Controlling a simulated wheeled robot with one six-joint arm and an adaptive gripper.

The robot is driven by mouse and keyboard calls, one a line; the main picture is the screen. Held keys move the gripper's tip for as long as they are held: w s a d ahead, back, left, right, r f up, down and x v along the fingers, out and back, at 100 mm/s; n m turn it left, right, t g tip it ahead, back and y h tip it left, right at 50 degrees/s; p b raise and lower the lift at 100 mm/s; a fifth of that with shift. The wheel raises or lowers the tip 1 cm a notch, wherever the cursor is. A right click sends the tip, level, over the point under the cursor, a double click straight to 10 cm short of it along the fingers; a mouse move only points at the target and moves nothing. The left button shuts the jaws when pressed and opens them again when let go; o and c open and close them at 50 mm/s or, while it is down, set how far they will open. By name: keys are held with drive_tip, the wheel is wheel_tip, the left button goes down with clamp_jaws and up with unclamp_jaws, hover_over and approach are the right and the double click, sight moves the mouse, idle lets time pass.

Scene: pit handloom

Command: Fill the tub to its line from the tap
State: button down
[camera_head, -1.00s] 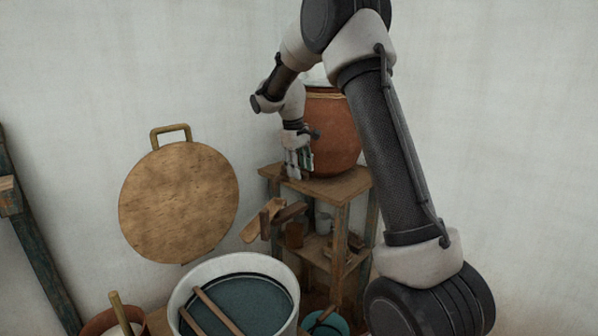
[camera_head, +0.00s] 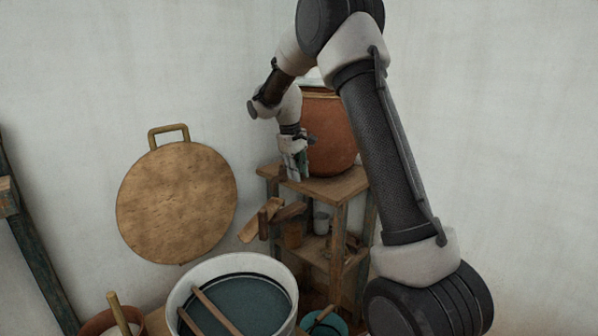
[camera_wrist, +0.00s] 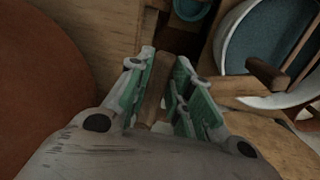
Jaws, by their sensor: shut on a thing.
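A clay pot (camera_head: 330,135) with a rim band stands on the wooden stand; it fills the left of the wrist view (camera_wrist: 35,95). My gripper (camera_head: 296,168) is at the pot's lower left side, over the stand's top. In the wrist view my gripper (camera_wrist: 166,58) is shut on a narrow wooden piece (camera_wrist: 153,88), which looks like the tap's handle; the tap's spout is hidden. A small turquoise tub (camera_head: 338,318) sits low beside the stand, partly cut off; its rim shows in the wrist view (camera_wrist: 207,8). I cannot make out its line or water level.
A large white tub (camera_head: 183,285) holds dark liquid, with two sticks across it. Wooden pieces (camera_head: 262,220) jut left from the stand (camera_head: 340,190), whose lower shelf holds small cups. A round wooden board (camera_head: 178,205) hangs on the wall. A brown pot (camera_head: 98,323) is bottom left.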

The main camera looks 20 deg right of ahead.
drive_tip(key=a+m, duration=0.3)
drive_tip(key=m, duration=0.1)
drive_tip(key=shift+g, duration=0.4)
drive_tip(key=c, duration=1.3)
unclamp_jaws()
drive_tip(key=r, duration=0.4)
drive_tip(key=a+r, duration=0.1)
drive_tip(key=r, duration=0.3)
drive_tip(key=a+r, duration=0.1)
drive_tip(key=r, duration=0.2)
drive_tip(key=shift+a+r, duration=0.2)
drive_tip(key=shift+r, duration=0.2)
